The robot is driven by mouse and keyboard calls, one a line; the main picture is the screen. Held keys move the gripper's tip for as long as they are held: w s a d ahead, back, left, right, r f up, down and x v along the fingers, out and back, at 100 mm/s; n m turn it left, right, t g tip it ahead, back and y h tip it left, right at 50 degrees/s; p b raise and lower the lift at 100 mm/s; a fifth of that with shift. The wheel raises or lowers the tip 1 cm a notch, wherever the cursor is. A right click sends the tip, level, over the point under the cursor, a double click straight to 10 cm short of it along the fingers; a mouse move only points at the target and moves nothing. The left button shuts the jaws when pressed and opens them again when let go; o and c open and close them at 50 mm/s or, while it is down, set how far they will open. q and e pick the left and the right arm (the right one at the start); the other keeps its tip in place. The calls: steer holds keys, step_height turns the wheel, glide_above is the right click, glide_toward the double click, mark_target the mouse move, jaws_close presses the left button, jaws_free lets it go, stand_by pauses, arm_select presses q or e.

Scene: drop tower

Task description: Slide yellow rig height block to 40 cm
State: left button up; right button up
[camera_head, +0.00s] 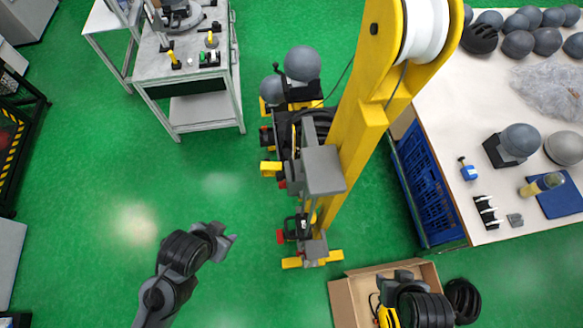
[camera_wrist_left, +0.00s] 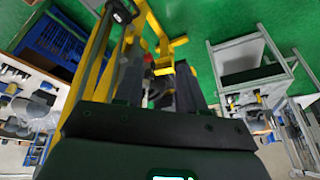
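A yellow block (camera_head: 270,168) sits on the left side of the yellow drop tower (camera_head: 362,110), partway along it; I take it to be the rig height block. It seems to show in the left wrist view too (camera_wrist_left: 163,66), ahead of the fingers. My left gripper (camera_head: 230,240) is left of the tower's lower part, apart from the block. Its two dark fingers (camera_wrist_left: 160,88) stand apart with nothing between them. My right gripper (camera_head: 404,276) is over the cardboard box at the bottom right; its fingers are not clear. Any height scale is too small to read.
Red knobs (camera_head: 281,237) and a grey carriage (camera_head: 322,170) stick out from the tower. A white table (camera_head: 440,130) with helmets and grey headforms is at the right. A cardboard box (camera_head: 345,300) stands at the tower's foot. The green floor (camera_head: 130,180) is clear on the left.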

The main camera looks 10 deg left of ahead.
arm_select(q)
steer(key=w+d+m+t+h, duration=0.2)
steer(key=w+d+m+t, duration=0.15)
steer(key=w+m, duration=0.3)
steer(key=m+t+h+b, duration=0.4)
steer(key=m+h+b, duration=0.5)
steer(key=m+b, duration=0.95)
glide_toward(288, 172)
step_height(288, 172, up, 5)
steer(key=shift+g, duration=0.25)
steer(key=x, duration=1)
steer(key=shift+f+p, duration=0.2)
steer(key=shift+p, duration=0.1)
jaws_close()
